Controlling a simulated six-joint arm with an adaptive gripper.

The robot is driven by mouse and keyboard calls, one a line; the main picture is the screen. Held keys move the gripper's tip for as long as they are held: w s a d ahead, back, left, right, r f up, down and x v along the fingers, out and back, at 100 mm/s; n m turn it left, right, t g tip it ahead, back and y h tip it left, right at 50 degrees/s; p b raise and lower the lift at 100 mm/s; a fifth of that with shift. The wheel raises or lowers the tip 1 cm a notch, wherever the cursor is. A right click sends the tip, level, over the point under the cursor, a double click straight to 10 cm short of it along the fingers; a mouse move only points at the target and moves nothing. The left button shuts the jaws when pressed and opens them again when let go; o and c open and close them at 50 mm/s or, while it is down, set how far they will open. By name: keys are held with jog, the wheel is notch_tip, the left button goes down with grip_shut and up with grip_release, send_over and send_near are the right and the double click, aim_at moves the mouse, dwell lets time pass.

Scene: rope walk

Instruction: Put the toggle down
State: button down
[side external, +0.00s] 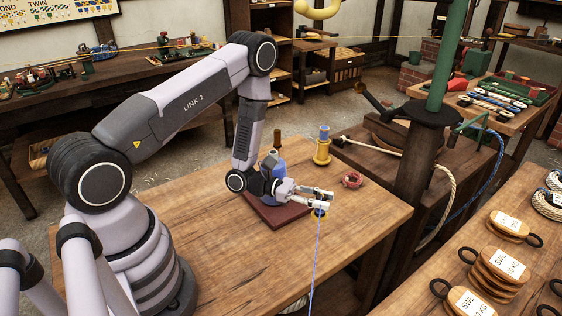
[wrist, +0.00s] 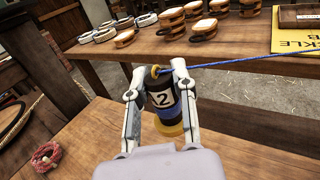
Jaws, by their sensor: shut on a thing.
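The toggle (wrist: 159,93) appears to be the dark, upright cylinder marked A2, with a yellow loop on top and a blue line (wrist: 245,62) running off to the right. My gripper (wrist: 157,84) is shut on it, one finger on each side. A blue band and a yellow round base (wrist: 170,130) show below it. In the side view my gripper (side external: 320,198) is low over the table, its fingers hiding most of the toggle. A blue and yellow bit shows under the fingertips there. I cannot tell whether the toggle touches anything beneath it.
A yellow spool with a blue top (side external: 322,148) stands behind my gripper. A red coil of cord (side external: 352,180) lies to the right. A dark red board (side external: 272,212) lies under my wrist. The wooden table (side external: 225,270) is clear in front. A bench at right holds several labelled blocks (side external: 497,265).

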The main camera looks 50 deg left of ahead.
jog(key=w+a+f+n+t+y, duration=0.1)
jog(key=w+a+n+t+y, duration=0.3)
jog(key=w, duration=0.4)
jog(key=w+a+n+t+y, duration=0.25)
jog(key=w+n+y, duration=0.2)
jog(key=w, duration=0.25)
jog(key=shift+m+t+y, duration=0.25)
jog(key=shift+t+y, duration=0.3)
jog(key=f, duration=0.8)
jog(key=shift+w+d, duration=0.2)
jog(key=shift+d, duration=0.1)
jog(key=c, duration=0.9)
grip_release()
